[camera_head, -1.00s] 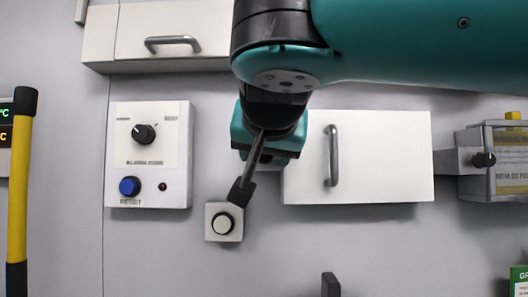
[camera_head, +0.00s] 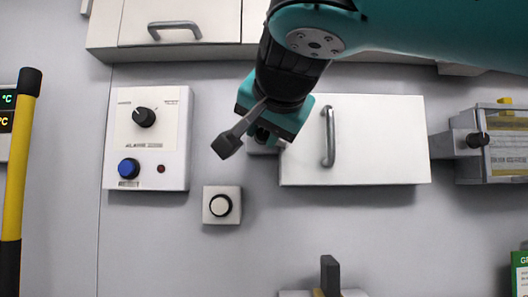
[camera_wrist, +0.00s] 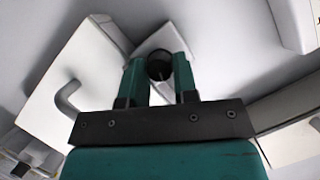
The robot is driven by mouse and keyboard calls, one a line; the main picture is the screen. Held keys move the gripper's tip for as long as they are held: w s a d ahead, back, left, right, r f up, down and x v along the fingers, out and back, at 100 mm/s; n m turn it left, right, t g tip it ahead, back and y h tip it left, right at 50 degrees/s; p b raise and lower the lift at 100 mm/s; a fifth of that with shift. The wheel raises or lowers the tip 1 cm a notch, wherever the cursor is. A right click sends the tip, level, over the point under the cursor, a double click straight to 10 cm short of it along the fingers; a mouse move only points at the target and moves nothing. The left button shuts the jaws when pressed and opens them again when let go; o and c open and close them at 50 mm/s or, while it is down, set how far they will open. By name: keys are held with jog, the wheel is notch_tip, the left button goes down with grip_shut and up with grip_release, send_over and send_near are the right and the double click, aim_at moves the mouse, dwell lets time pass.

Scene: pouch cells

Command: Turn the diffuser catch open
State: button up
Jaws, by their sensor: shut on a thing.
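My gripper (camera_wrist: 158,79) is shut on a dark round knob (camera_wrist: 159,65), which I take to be the diffuser catch. In the wrist view the knob sits between the two teal fingers, in front of a pale square mount (camera_wrist: 160,38). In the head view my gripper (camera_head: 264,138) is at the left edge of a white cabinet front (camera_head: 375,140) with a grey upright handle (camera_head: 329,137). There the knob is hidden behind my gripper, and only a bit of the pale mount (camera_head: 262,147) shows. I cannot tell the knob's turn angle.
A square push button (camera_head: 221,206) is below my gripper. A clear-fronted box (camera_head: 505,150) is at right. A yellow bar (camera_head: 19,165) stands far left.

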jog(key=f+m+y+b, duration=0.1)
jog(key=m+b, duration=0.1)
jog(key=b, duration=0.3)
jog(key=shift+d+m+y, duration=0.1)
jog(key=shift+m+y, duration=0.2)
jog(key=m+b, duration=0.1)
jog(key=b, duration=0.2)
jog(key=m+t+y+b, duration=0.1)
jog(key=m+b, duration=0.1)
jog(key=b, duration=0.1)
jog(key=shift+f+m+t+y, duration=0.15)
jog(key=shift+m+t+y, duration=0.15)
jog(key=m+t+y+b, duration=0.1)
jog(key=m+b, duration=0.1)
jog(key=b, duration=0.1)
jog(key=shift+m+b, duration=0.3)
jog(key=shift+m, duration=0.1)
jog(key=shift+m+t+b, duration=0.4)
jog(key=shift+m+b, duration=0.55)
jog(key=shift+m, duration=0.05)
jog(key=shift+r, duration=0.2)
jog(key=o, duration=0.9)
jog(key=shift+s, duration=0.15)
